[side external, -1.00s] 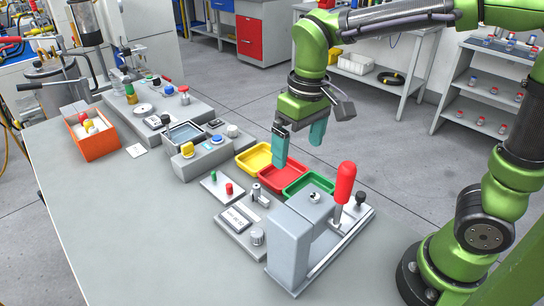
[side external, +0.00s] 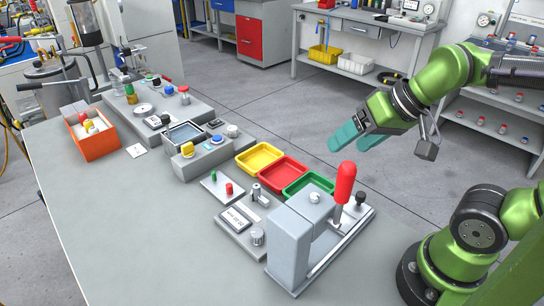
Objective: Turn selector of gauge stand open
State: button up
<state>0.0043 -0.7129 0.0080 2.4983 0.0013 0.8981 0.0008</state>
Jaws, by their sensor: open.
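A low grey unit (side external: 236,240) with a pale display panel (side external: 235,219) and a round silver knob (side external: 257,237) sits at the table's near right. It may be the gauge stand with its selector, but I cannot tell for sure. A small upright metal fitting (side external: 256,193) stands at its back. My gripper (side external: 350,146) has teal fingers spread apart with nothing between them. It is raised in the air to the right of and beyond the unit, over the floor side of the table, touching nothing.
A grey lever press (side external: 288,250) with a red handle (side external: 345,182) stands right of the unit. Yellow (side external: 259,158), red (side external: 283,174) and green (side external: 308,186) trays line the table's back edge. An orange bin (side external: 94,143) is at left. The table's left front is clear.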

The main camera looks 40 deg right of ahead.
jog(key=w+a+f+n+g, duration=0.1)
jog(key=w, duration=0.1)
jog(key=w+a+f+n+g, duration=0.1)
jog(key=w, duration=0.1)
jog(key=w+a+f+n+g+h, duration=0.1)
jog(key=w+n+g, duration=0.1)
jog(key=shift+w+a, duration=0.15)
jog(key=shift+a, duration=0.2)
jog(key=c, duration=0.6)
jog(key=w+a+n+g+h, duration=0.1)
jog(key=w+a+n+g, duration=0.2)
jog(key=n, duration=0.3)
jog(key=f, duration=1.7)
jog(key=shift+w, duration=0.2)
grip_shut()
